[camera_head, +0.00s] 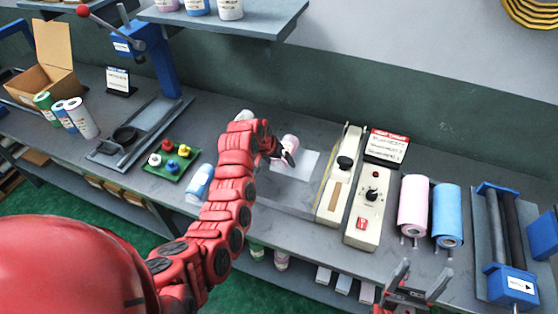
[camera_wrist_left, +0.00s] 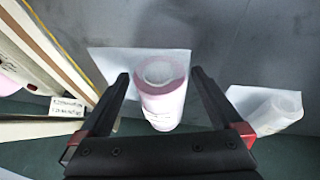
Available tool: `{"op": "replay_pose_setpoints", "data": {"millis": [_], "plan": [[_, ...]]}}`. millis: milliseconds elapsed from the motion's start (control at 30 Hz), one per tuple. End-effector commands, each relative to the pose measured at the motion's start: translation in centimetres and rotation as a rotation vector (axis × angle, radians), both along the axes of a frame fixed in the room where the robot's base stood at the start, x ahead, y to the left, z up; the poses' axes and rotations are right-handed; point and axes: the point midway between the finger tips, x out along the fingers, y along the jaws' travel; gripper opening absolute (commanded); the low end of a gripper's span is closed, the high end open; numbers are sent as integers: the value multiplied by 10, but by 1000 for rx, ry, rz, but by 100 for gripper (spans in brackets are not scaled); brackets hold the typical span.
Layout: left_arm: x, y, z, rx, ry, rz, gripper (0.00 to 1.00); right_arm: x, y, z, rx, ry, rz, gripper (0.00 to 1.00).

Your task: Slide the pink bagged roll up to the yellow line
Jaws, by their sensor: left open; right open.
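The pink bagged roll (camera_head: 290,142) is upright on the grey bench, partly hidden by my left gripper (camera_head: 281,153). In the left wrist view the pink roll (camera_wrist_left: 163,88) stands between the two open fingers (camera_wrist_left: 161,90), with a gap on either side near the tips. White film (camera_wrist_left: 110,62) spreads out beside the roll. The yellow line (camera_wrist_left: 64,45) runs diagonally along the bench next to the cream sealer, apart from the roll. My right gripper (camera_head: 416,284) is open and empty at the bench's front edge.
A cream sealer (camera_head: 340,175) and control box (camera_head: 368,205) stand right of the roll. A blue-labelled roll (camera_head: 200,183) stands left of my arm. Pink and blue film rolls (camera_head: 447,215) lie further right.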

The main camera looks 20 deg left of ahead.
Motion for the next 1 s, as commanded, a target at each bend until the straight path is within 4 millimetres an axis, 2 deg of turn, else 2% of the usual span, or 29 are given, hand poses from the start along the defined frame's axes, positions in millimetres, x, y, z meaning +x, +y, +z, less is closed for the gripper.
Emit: {"op": "replay_pose_setpoints", "data": {"millis": [67,500,600,733,1000], "plan": [[0,0,0,0,0,0,100,0,0,0,0,0,0,73],[0,0,0,0,1,-1,21,0,0,0,0,0,0,73],[0,0,0,0,1,-1,6,0,0,0,0,0,0,73],[0,-3,0,-1,1,-1,6,0,0,0,0,0,0,73],[-1,-21,0,0,2,-3,6,0,0,2,0,0,0,73]]}}
